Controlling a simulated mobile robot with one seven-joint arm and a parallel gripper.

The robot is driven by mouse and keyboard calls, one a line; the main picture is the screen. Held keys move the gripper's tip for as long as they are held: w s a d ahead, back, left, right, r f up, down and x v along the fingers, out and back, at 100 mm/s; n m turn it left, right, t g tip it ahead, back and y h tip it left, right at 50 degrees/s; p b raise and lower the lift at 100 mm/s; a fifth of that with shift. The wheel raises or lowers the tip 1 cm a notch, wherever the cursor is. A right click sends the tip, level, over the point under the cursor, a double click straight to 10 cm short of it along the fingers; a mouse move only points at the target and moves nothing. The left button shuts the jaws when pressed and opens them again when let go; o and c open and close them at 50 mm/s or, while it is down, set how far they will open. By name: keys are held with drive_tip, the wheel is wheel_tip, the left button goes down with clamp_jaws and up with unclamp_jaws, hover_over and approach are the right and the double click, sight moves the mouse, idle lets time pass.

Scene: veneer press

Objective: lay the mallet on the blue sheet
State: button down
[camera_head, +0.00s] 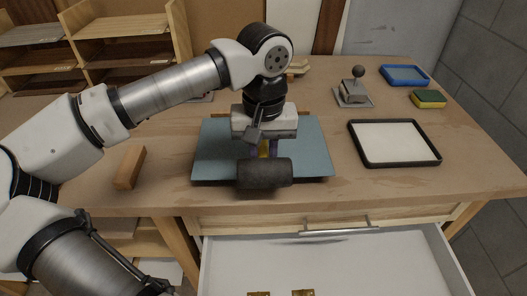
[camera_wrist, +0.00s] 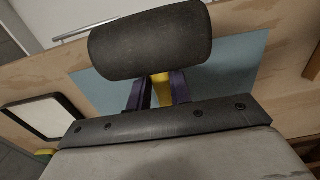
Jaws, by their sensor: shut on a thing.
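The mallet has a dark grey cylindrical head (camera_head: 265,173) and a yellow handle (camera_head: 264,149). My gripper (camera_head: 263,150) is shut on the yellow handle, with the head held out in front of the fingers. In the wrist view the mallet head (camera_wrist: 150,40) hides part of the scene, and the handle (camera_wrist: 161,90) sits between the dark fingers (camera_wrist: 158,92). The blue sheet (camera_head: 309,150) lies flat on the workbench under my gripper. The mallet is over the sheet's front part; whether it touches the sheet I cannot tell.
A wooden block (camera_head: 130,167) lies left of the sheet. A black-framed white tray (camera_head: 393,143) lies to the right. Behind are a knobbed metal tool (camera_head: 353,93), a blue tray (camera_head: 405,75) and a sponge (camera_head: 428,99). An open drawer (camera_head: 330,262) juts out below the front edge.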

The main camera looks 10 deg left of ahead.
drive_tip(key=c, duration=1.3)
unclamp_jaws()
drive_tip(key=shift+r+p, duration=0.7)
drive_tip(key=shift+r, duration=0.25)
wheel_tip(320, 180, up, 11)
drive_tip(key=shift+r+b, duration=0.1)
drive_tip(key=shift+b, duration=0.4)
